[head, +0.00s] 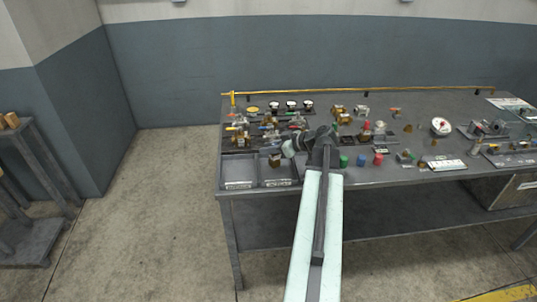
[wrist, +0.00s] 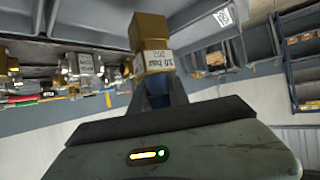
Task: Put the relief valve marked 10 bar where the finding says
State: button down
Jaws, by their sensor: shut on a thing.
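The relief valve, a brass block-like piece, shows in the wrist view (wrist: 150,32) with a white label reading "10 bar" and a smaller line under it. My gripper (wrist: 158,85) is shut on it, and the valve stands out beyond the fingertips. In the head view the brass valve (head: 275,159) hangs at my gripper (head: 281,151), over or in the second tray (head: 278,183) at the bench's front left; I cannot tell its height above the tray. The finding is not readable in either view.
A left tray (head: 239,185) with a label lies at the bench's (head: 350,177) front left corner. Valves and gauges crowd behind the trays. Green, blue and red pieces stand right of my arm. A yellow pipe (head: 360,91) runs along the back. A shelf (head: 30,170) stands far left.

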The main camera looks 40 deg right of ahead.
jog(key=f, duration=0.1)
jog(key=f+b, duration=0.2)
jog(key=shift+s+d+f, duration=0.1)
jog(key=shift+s+d, duration=0.05)
jog(key=shift+d, duration=0.1)
jog(key=shift+r, duration=0.3)
jog(key=shift+f, duration=0.25)
jog(key=c, duration=1.3)
grip_release()
jog(key=shift+r, duration=0.1)
jog(key=shift+o, duration=0.2)
jog(key=shift+r, duration=0.1)
jog(key=shift+s+d+r+p, duration=0.1)
jog(key=shift+s+r+p, duration=0.2)
jog(key=shift+p, duration=0.2)
jog(key=p+v, duration=0.5)
jog(key=v, duration=0.6)
jog(key=shift+s, duration=0.25)
